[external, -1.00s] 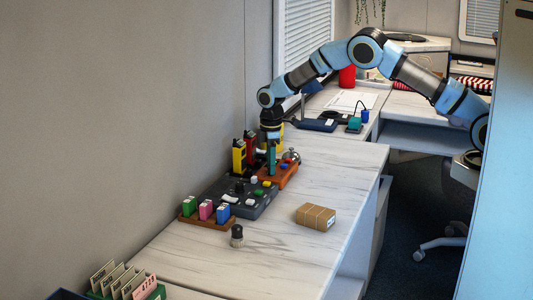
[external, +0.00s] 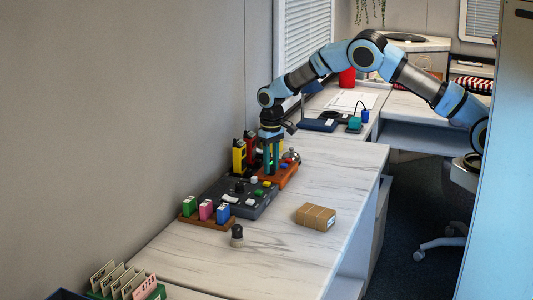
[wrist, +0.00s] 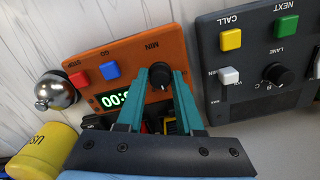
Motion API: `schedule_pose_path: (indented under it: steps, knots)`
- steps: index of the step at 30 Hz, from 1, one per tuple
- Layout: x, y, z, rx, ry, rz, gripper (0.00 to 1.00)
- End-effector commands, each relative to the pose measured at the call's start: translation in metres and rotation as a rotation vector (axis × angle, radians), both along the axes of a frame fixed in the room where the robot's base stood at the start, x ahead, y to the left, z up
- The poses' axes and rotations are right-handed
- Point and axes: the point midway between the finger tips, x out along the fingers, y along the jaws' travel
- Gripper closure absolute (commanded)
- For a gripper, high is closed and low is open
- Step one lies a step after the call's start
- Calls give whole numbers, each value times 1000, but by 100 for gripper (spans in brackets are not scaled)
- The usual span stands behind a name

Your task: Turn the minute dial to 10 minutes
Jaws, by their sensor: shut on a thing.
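The orange timer box (external: 289,172) stands on the counter behind the dark control panel; it also shows upside down in the wrist view (wrist: 187,52). Its black minute dial (wrist: 160,74), by the "MIN" label, sits between my gripper's (wrist: 161,77) two teal fingertips, which are shut on it. The timer display (wrist: 114,99) shows "00" and a colon; a finger hides part of the minutes digits. In the external view, my gripper (external: 272,172) points down over the timer box and the dial is hidden.
The dark control panel (wrist: 217,52) with buttons and a knob lies close beside the timer. A silver bell (wrist: 58,90) and a yellow object (wrist: 45,148) are near its other side. A cardboard box (external: 316,217) and a small dark knob-like object (external: 237,236) stand on the open counter.

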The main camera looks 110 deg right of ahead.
Motion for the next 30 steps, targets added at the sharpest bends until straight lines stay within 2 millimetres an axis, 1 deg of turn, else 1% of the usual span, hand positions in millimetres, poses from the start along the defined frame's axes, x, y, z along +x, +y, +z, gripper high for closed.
schedule_pose_path:
  steps: [30]
  knots:
    - [0,0,1,-1,0,-957,100]
